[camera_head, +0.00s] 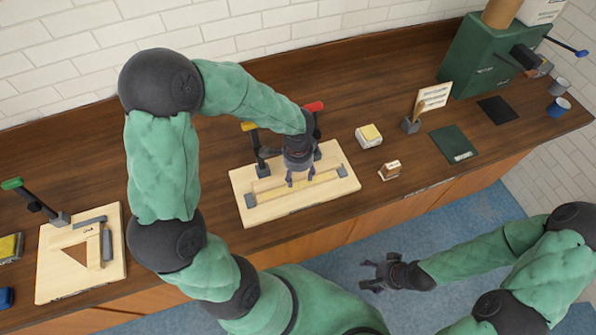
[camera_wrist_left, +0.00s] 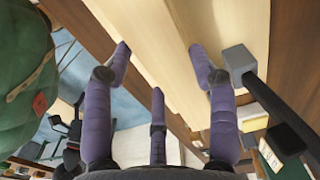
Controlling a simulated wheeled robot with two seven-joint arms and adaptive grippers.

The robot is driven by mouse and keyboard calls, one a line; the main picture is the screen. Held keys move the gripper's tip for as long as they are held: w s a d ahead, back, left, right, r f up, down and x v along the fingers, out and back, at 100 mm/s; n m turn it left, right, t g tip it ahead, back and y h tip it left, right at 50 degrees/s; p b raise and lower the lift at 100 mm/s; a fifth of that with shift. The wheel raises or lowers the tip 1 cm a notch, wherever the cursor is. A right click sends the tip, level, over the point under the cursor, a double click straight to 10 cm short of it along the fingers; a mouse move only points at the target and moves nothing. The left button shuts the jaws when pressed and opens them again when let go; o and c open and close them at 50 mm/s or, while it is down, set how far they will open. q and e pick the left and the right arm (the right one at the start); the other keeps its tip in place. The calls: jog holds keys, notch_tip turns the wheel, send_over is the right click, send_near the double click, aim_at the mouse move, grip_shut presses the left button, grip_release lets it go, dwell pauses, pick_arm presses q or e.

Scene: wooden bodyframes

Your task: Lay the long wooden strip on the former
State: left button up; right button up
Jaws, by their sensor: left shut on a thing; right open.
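The former is a pale wooden board (camera_head: 323,202) on the bench, with grey blocks near its ends and a raised pale bar along its back. The long wooden strip (camera_head: 275,201) shows as a yellowish band lying lengthwise over the board, between the grey blocks. My left gripper (camera_head: 301,181) points down over the middle of the board and is shut on the strip. In the left wrist view its fingers (camera_wrist_left: 160,62) stand apart with pale wood between them; the exact contact is hard to see. My right gripper (camera_head: 375,273) is open and empty, over the floor in front of the bench.
Two toggle clamps with yellow and red handles (camera_head: 314,106) stand behind the former. A second jig board (camera_head: 62,279) lies at the left. Small blocks (camera_head: 368,140), a dark green mat (camera_head: 452,146) and a green machine (camera_head: 478,62) are to the right.

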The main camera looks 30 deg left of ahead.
aim_at(298, 187)
pick_arm(q)
jog(key=shift+f+b, duration=1.7)
jog(key=shift+f, duration=0.6)
jog(key=shift+f, duration=0.25)
jog(key=o, duration=1.3)
notch_tip(298, 187, up, 12)
